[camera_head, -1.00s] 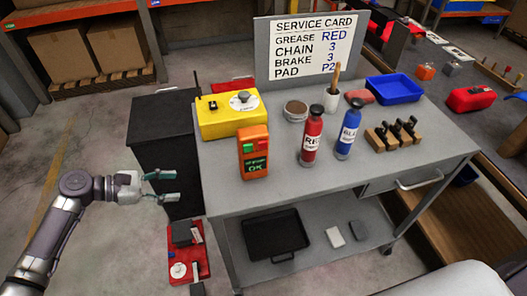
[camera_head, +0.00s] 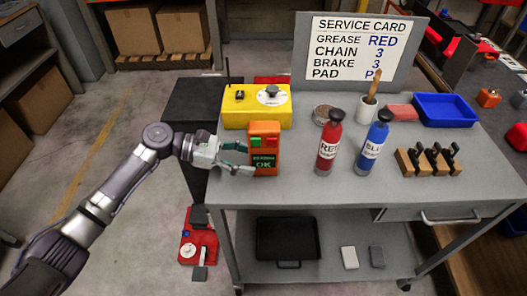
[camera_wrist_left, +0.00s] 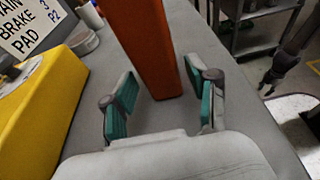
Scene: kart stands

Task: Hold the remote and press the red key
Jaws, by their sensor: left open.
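The orange remote (camera_head: 264,129) stands upright on the grey cart top, in front of the yellow box. Its face has a green key (camera_head: 256,142), a red key (camera_head: 271,142) and a dark screen ending in "OK". My left gripper (camera_head: 238,158) is open at the remote's left side, level with its lower half. In the left wrist view the remote (camera_wrist_left: 148,45) rises between and just ahead of the spread teal-padded fingers (camera_wrist_left: 163,104); the keys are hidden there. A dark gripper-like shape (camera_wrist_left: 282,66), perhaps my right gripper, shows far right; its jaws are unclear.
The yellow box (camera_head: 238,118) stands close behind the remote. A red bottle (camera_head: 328,150) and a blue bottle (camera_head: 373,148) stand to the right, with free cart top between remote and red bottle. A service card (camera_head: 358,47) stands behind. A wooden block with black-handled pieces (camera_head: 430,163) lies farther right.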

